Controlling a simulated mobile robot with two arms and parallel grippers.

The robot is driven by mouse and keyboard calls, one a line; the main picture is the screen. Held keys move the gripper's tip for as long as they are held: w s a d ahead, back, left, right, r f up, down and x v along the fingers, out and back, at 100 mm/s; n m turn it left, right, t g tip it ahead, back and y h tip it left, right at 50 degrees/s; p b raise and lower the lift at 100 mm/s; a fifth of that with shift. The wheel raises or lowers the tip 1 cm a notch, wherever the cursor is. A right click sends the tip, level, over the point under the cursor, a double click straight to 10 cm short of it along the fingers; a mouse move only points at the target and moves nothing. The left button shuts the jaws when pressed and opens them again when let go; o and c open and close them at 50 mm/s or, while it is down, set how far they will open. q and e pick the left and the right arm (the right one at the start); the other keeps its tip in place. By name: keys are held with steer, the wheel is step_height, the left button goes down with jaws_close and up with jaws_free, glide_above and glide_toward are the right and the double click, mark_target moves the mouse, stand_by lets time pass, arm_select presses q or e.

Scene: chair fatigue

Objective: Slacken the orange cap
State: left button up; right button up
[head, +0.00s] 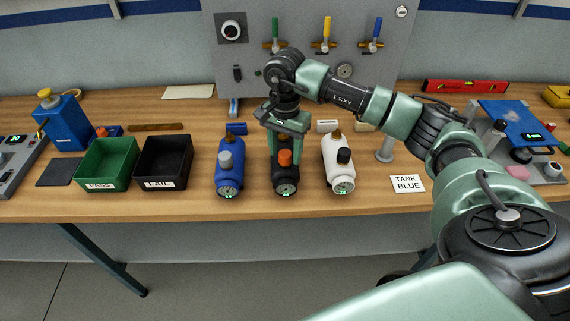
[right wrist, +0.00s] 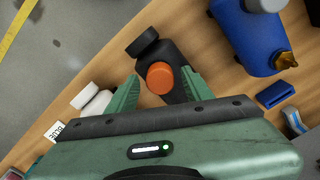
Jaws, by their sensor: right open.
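The orange cap (head: 285,158) is on the black tank (head: 285,184), which stands between a blue tank and a white one. My right gripper (head: 286,148) is above the black tank, pointing down. In the right wrist view the orange cap (right wrist: 160,77) lies between the two open green fingers (right wrist: 158,80), with a gap visible on each side. I cannot tell whether the fingertips are down to the cap's height. The gripper hides the upper back of the black tank in the head view. My left gripper is in neither view.
The blue tank (head: 229,178) with a grey cap stands close on the left, the white tank (head: 338,172) with a black cap on the right. Further left are a green bin (head: 107,162) and a black bin (head: 162,160). A valve panel (head: 300,75) rises behind.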

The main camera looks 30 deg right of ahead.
steer(key=shift+f, duration=0.65)
arm_select(q)
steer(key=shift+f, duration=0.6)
steer(key=shift+b, duration=0.3)
arm_select(e)
steer(key=m, duration=0.4)
